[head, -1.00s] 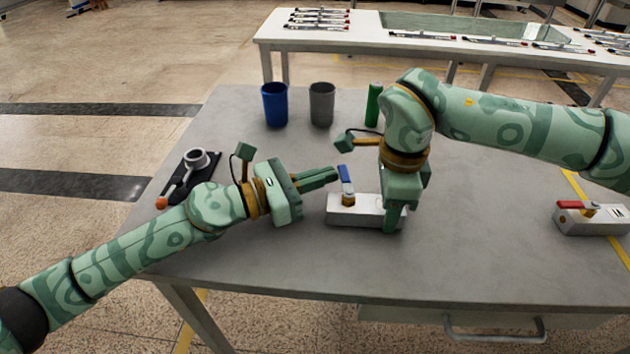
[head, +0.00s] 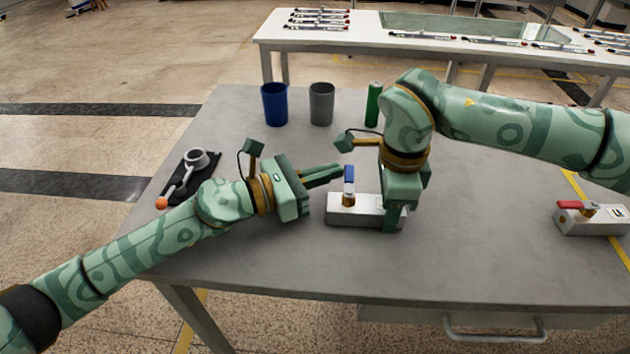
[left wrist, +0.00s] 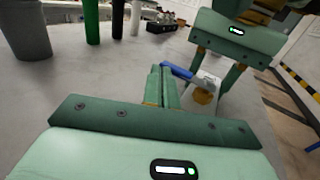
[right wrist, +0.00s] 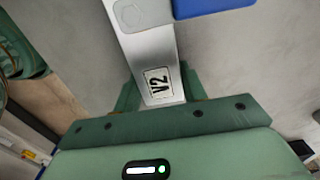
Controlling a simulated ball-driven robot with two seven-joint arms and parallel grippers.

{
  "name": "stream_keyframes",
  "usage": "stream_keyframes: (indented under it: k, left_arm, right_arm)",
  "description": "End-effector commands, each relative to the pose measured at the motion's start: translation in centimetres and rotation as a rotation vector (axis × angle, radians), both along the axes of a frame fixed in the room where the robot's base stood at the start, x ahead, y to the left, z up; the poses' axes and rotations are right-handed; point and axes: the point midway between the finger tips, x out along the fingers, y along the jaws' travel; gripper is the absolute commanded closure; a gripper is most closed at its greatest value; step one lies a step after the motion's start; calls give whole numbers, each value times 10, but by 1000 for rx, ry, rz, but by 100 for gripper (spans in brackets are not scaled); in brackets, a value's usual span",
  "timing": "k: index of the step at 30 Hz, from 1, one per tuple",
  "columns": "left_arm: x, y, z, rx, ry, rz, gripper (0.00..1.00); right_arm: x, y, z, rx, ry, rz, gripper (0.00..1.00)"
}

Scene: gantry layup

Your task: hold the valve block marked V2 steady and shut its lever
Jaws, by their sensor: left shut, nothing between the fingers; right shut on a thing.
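The valve block marked V2 (head: 365,212) is a pale metal block lying on the grey table; its V2 label (right wrist: 158,84) shows in the right wrist view. Its blue lever (head: 349,178) sits on a brass stem at the left part and points away from me, across the block's length. My right gripper (head: 391,222) is shut on the block's right part from above. My left gripper (head: 341,171) is shut and empty, its fingertips at the left side of the blue lever, seemingly touching it. In the left wrist view the lever (left wrist: 178,70) lies right beside the fingertips.
Another valve block (head: 590,222) with a red lever stands at the table's right. A blue cup (head: 274,105), a grey cup (head: 321,104) and a green cylinder (head: 373,105) stand at the back. A black tray (head: 208,167) with a portafilter-like tool is at the left.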

Motion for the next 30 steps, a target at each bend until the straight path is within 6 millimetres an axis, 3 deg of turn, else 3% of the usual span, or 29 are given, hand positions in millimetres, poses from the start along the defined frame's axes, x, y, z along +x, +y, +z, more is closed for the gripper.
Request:
stream_keyframes:
  k: [5,18,22,30]
  left_arm:
    - [-5,12,0,-1,0,2,100]
    - [-48,94,-2,0,4,1,100]
    - [-53,104,-1,0,2,1,100]
    - [-55,107,0,0,1,-1,100]
  right_arm:
    - [-1,1,1,2,0,4,92]
    - [0,1,1,1,-1,2,92]
    - [0,1,1,1,-1,1,92]
    - [0,0,1,1,-1,1,92]
